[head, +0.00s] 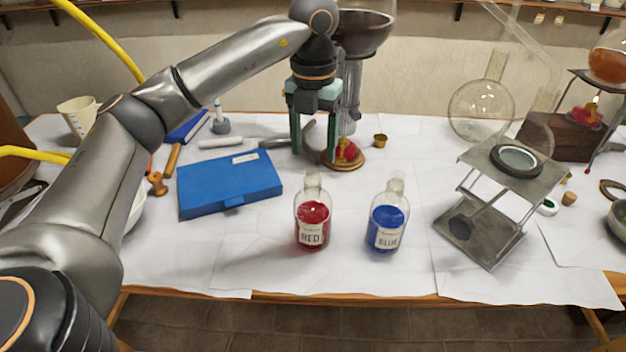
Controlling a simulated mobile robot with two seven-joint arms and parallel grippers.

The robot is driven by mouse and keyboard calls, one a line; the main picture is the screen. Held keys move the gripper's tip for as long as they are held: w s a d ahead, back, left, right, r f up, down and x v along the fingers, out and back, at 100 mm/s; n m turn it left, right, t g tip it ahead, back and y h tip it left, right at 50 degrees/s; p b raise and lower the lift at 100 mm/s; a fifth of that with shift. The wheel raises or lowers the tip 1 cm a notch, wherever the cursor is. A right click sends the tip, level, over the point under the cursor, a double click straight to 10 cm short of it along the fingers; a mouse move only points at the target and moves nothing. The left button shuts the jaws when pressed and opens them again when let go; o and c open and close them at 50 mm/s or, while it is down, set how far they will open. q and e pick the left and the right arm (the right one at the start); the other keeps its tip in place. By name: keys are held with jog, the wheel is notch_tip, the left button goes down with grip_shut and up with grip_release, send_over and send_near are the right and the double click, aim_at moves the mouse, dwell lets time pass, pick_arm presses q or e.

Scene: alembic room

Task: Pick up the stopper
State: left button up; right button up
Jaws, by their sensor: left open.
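My left gripper (314,156) points down over the back middle of the table, its two green fingers apart with nothing clearly between them. It is behind the red bottle (312,225) and just left of a red object (346,151) on a round brown base. A small brown cork-like stopper (568,198) lies at the right, far from the gripper. The red bottle and the blue bottle (387,228) stand upright with pale tops; I cannot tell whether these are separate stoppers. My right gripper is not in view.
A blue case (229,184) lies left of the bottles. A metal stand (483,222) is at the right, with a round glass flask (481,110) behind it. A large dark vessel (363,32) rises behind my gripper.

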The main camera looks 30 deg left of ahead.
aim_at(313, 169)
pick_arm(q)
jog(key=f, duration=0.4)
jog(key=shift+w+a+f, duration=0.15)
jog(key=shift+a+f, duration=0.05)
jog(key=shift+f, duration=0.15)
grip_shut()
